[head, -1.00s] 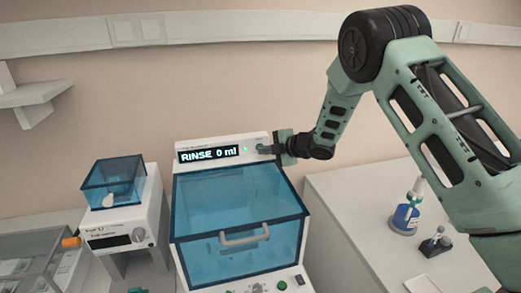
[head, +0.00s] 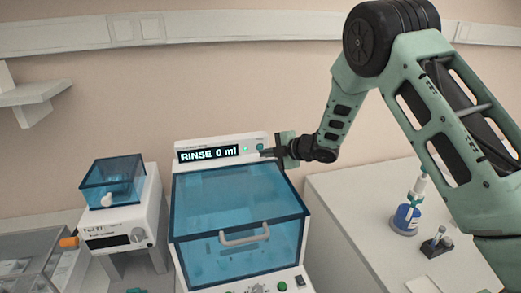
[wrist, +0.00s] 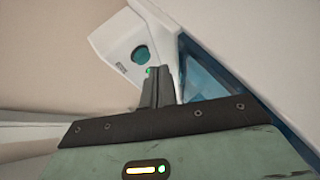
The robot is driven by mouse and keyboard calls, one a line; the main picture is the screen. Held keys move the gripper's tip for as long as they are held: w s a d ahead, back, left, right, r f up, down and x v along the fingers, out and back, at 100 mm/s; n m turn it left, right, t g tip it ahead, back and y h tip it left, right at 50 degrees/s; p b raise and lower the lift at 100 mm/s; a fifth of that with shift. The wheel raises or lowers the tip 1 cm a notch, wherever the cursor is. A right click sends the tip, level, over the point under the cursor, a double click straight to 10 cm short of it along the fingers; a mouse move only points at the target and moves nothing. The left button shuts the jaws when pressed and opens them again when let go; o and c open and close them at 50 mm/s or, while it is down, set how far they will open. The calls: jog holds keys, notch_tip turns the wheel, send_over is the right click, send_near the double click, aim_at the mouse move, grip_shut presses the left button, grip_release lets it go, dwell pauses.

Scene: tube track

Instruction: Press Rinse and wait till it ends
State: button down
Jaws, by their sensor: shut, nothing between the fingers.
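The white machine (head: 222,140) with a blue see-through lid has a display (head: 208,154) on its upper panel that reads "RINSE 0 ml". A small green light (head: 245,149) is lit right of the display. A round teal button (wrist: 141,54) shows on the panel in the wrist view, with a small dark label beside it that I cannot read. My gripper (wrist: 155,72) is shut and empty. Its fingertips (head: 265,154) are at the panel's right end, just below the button in the head view. They appear apart from the button.
The blue lid (head: 235,200) with a pale handle (head: 244,235) is closed below the panel. A smaller device (head: 128,225) with a blue cover stands at left. A blue bottle (head: 405,219) and a small dark holder (head: 437,245) stand on the right counter.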

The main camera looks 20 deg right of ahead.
aim_at(272, 171)
jog(key=shift+s+b, duration=1)
jog(key=shift+s, duration=1.5)
